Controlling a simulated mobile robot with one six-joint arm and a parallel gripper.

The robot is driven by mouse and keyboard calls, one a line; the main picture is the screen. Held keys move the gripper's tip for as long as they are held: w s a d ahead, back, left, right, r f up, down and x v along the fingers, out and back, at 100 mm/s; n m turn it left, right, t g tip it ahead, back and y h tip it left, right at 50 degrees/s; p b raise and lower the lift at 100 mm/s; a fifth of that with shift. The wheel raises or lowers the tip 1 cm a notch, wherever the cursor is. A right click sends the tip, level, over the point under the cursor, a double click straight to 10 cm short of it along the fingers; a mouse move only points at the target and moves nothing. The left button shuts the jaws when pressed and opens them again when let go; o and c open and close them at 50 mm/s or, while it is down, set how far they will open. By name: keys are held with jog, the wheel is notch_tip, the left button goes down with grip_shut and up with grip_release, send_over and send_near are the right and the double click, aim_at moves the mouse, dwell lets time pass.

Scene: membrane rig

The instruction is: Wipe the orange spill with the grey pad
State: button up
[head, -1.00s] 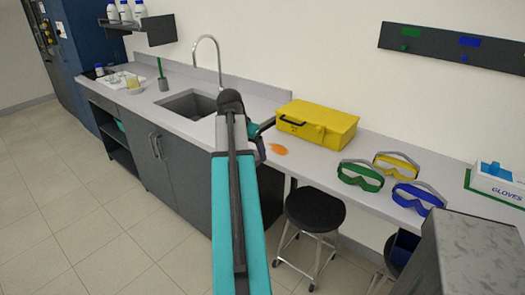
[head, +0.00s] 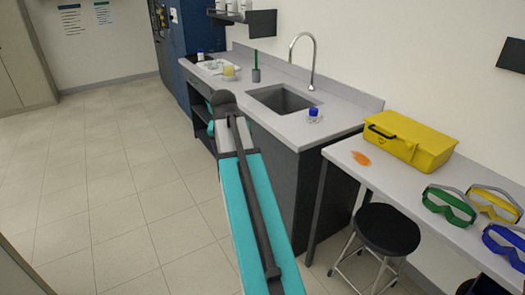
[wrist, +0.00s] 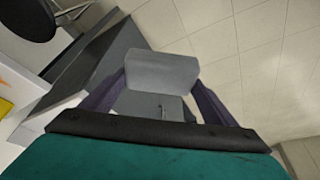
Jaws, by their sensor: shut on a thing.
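The orange spill (head: 361,159) is a small smear on the light bench top, in front of the yellow case, in the head view. The grey pad (wrist: 163,70) shows in the wrist view as a flat grey block between the two dark fingers of my gripper (wrist: 160,84), which is shut on it. Behind the pad I see floor tiles and dark cabinet sides, so it is held away from the spill. In the head view my teal arm hides the gripper and pad.
The yellow case (head: 410,140) stands just behind the spill. Green goggles (head: 449,204) and other goggles lie to its right. A blue-capped bottle (head: 313,114) stands by the sink (head: 282,99). A black stool (head: 386,230) stands below the bench. Floor at left is clear.

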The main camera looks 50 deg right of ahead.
jog(key=w+a+n+y, duration=0.1)
jog(key=w+a+n, duration=0.2)
jog(key=a, duration=0.9)
jog(key=w+a+n+t+y, duration=0.1)
jog(key=w+a+n, duration=0.2)
jog(key=a, duration=1)
jog(key=w+a+r+n+t+y, duration=0.1)
jog(key=w+a+n, duration=0.3)
jog(key=a, duration=0.8)
jog(key=shift+a, duration=0.2)
jog(key=shift+s+r, duration=0.1)
jog(key=shift+s, duration=0.1)
